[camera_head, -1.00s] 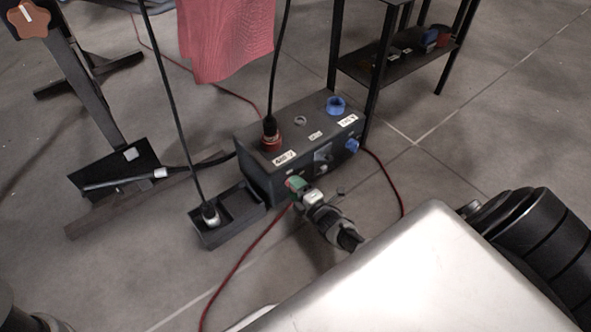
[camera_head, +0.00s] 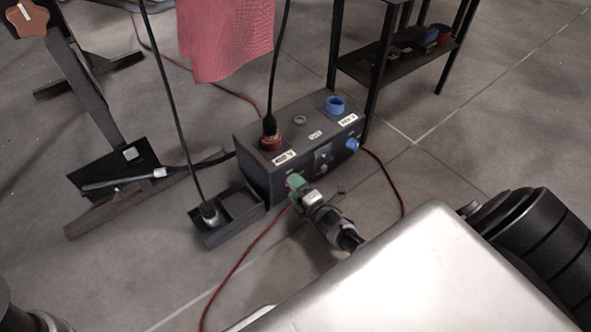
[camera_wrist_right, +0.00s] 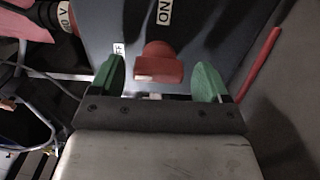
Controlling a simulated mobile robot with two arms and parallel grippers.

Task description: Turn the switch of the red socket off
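The dark socket box (camera_head: 255,180) stands on the floor, with the red socket (camera_head: 271,142) on its top left, above a "400 V" label. A black cable with a plug rises from this socket. My right gripper (camera_head: 296,183) is at the box's front face, below the red socket. In the right wrist view the red switch (camera_wrist_right: 160,66) sits between the two green fingers of my open right gripper (camera_wrist_right: 159,78), with visible gaps on both sides. "ON" shows above it and a partly hidden "FF" label at its upper left. My left gripper is not in view.
A blue socket (camera_head: 336,105) is on the box's top right and a blue knob (camera_head: 352,145) on its front. A black tray (camera_head: 243,205) stands left of the box. A black shelf (camera_head: 395,75) stands behind; red cables lie on the floor.

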